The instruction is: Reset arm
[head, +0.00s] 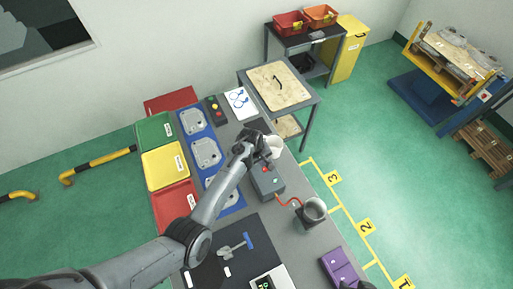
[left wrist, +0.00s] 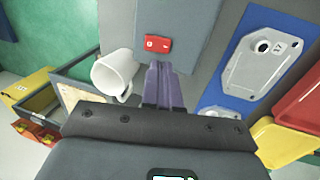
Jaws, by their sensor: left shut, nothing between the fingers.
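My left arm reaches in from the lower left of the head view. Its gripper (head: 264,158) is above the grey workbench (head: 240,215), close to a white mug (head: 275,146) and a grey box (head: 267,184) with a red button. In the left wrist view the two fingers (left wrist: 158,80) are together with nothing between them. The white mug (left wrist: 116,74) shows left of the fingers, apart from them. The grey box with its red part (left wrist: 157,44) shows beyond the fingertips. My right gripper cannot be made out.
A blue tray with metal castings (head: 206,152) lies left of the gripper, beside green (head: 155,130), yellow (head: 165,166) and red (head: 174,203) bins. A side table (head: 279,86) stands behind. Open green floor lies right.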

